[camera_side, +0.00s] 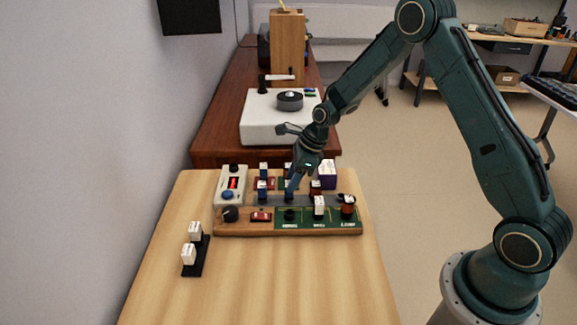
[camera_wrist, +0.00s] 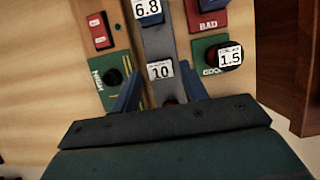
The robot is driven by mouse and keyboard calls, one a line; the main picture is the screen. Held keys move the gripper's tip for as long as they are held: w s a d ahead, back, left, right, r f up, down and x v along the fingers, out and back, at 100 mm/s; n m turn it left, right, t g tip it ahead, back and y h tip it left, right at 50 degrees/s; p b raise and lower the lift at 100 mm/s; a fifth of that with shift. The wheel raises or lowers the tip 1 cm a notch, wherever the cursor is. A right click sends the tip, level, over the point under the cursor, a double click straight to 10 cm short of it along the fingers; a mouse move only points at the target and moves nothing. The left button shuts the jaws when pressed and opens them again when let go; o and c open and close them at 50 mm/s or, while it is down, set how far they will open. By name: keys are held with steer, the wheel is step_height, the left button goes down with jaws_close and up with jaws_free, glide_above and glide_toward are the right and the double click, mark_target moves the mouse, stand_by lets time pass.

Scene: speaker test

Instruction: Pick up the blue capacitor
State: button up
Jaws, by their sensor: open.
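My gripper (camera_side: 295,180) points down over the middle of the test board in the side view. In the wrist view its two blue-grey fingers (camera_wrist: 160,90) stand open and apart, with a part labelled 10 (camera_wrist: 160,72) between them. That part's body colour is hard to tell, as mostly its white label shows. A dark blue capacitor labelled 6.8 (camera_wrist: 148,12) sits farther up the same grey strip, beyond the fingers. In the side view small blue capacitors (camera_side: 263,188) stand on the board left of my gripper. My gripper partly hides the parts behind it.
A black holder with white-topped parts (camera_side: 195,255) lies front left. A white-topped part labelled 1.5 (camera_wrist: 230,57) stands right of the fingers.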

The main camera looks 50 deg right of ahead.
steer(key=shift+f, duration=0.15)
steer(key=shift+x, duration=2.5)
steer(key=c, duration=0.7)
